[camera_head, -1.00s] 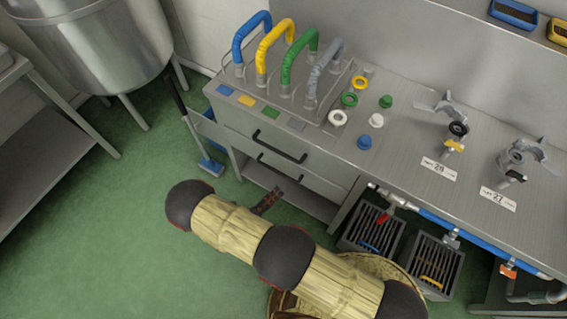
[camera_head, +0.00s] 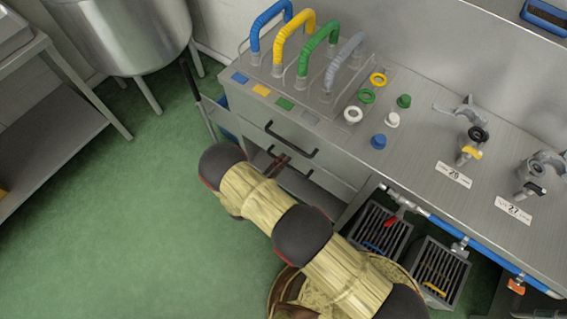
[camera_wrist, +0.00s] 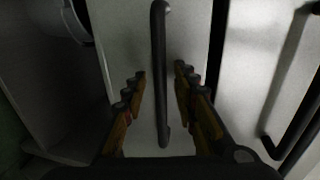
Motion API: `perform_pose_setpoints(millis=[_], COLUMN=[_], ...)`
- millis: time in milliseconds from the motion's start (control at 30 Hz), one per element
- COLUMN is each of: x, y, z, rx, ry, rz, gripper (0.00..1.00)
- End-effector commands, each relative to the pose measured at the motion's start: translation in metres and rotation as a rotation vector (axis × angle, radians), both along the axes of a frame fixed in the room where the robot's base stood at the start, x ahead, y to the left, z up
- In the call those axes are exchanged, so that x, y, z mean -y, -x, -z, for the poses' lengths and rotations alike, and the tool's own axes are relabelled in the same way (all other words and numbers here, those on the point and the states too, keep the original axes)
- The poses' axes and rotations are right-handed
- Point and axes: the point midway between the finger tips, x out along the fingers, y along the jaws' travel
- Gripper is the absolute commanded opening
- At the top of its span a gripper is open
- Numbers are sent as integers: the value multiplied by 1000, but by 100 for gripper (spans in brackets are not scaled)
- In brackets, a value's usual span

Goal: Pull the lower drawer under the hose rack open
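The lower drawer (camera_wrist: 122,38) has a pale front and a dark bar handle (camera_wrist: 161,105), seen lengthwise in the middle of the wrist view. My gripper (camera_wrist: 159,75) is open, with one finger on each side of this handle and visible gaps to it.
The hose rack (camera_head: 300,75) with blue, yellow, green and grey hoses stands on the steel counter (camera_head: 415,150) above. Slatted crates (camera_head: 380,228) stand below the counter at right. A long-handled tool (camera_head: 190,83) leans at the counter's left end. The green floor at left is clear.

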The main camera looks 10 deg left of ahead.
Motion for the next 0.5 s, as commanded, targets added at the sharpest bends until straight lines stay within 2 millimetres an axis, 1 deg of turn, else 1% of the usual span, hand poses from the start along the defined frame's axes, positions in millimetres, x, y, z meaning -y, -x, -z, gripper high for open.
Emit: perform_pose_setpoints(millis=[100, 367, 500], x=[3, 3, 3], y=[-6, -7, -7], z=[2, 2, 2], rx=[0, 0, 0], ry=[1, 0, 0], rz=[0, -1, 0], gripper=[28, 28, 21])
